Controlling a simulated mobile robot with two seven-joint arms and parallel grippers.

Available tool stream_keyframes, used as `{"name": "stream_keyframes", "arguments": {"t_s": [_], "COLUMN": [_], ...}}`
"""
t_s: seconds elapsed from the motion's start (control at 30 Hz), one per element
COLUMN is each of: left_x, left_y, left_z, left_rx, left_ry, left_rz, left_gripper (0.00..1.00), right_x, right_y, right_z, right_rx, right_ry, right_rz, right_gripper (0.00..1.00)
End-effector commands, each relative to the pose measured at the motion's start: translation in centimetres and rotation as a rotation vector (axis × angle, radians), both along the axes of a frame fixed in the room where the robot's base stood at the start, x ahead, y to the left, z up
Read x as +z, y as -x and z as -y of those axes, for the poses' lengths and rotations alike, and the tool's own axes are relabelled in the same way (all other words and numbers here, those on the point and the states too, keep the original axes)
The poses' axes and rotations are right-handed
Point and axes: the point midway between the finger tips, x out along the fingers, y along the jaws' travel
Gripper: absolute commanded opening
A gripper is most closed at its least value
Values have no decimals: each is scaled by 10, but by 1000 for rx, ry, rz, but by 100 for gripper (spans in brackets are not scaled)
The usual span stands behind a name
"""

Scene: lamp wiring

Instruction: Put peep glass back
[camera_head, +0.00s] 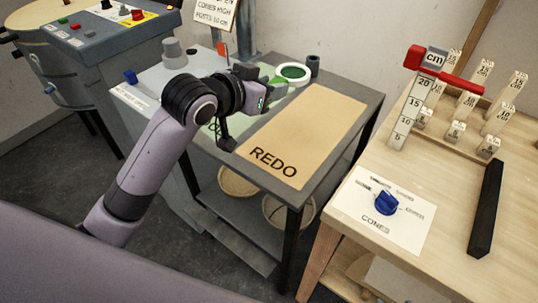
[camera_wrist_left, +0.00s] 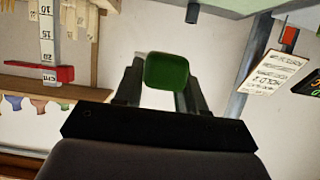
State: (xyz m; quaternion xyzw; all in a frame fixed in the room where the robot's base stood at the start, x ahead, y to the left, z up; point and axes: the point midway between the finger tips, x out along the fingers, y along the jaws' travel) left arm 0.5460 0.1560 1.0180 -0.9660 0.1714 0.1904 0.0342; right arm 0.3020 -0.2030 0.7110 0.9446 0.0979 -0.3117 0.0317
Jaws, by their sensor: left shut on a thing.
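In the left wrist view, the fingers of my left gripper (camera_wrist_left: 162,90) are shut on a green block-like part (camera_wrist_left: 167,72), which looks like the peep glass's handle. The fingertips are partly hidden in the head view. My right gripper is not in view.
The REDO board (camera_head: 309,122) is bare. A dark cylinder (camera_head: 313,65) stands at the grey table's back corner. A wooden table (camera_head: 450,200) at right holds a ruler with a red slider (camera_head: 412,105), several labelled pegs, a blue knob (camera_head: 386,203) and a black bar (camera_head: 486,208).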

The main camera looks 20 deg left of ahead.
Motion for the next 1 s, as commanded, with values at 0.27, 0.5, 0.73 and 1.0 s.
{"name": "stream_keyframes", "arguments": {"t_s": [0.27, 0.5, 0.73, 1.0], "left_x": [-80, -131, -151, -184], "left_y": [2, 1, 1, 1], "left_z": [0, 0, 0, 0], "left_rx": [2, 1, 2, 1], "left_ry": [-1, -1, -2, -2], "left_rz": [-8, -4, -3, 0], "left_gripper": [4, 4, 4, 4], "right_x": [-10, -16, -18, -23], "right_y": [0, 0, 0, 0], "right_z": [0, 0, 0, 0], "right_rx": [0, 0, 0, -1], "right_ry": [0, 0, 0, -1], "right_rz": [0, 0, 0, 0], "right_gripper": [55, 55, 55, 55]}}
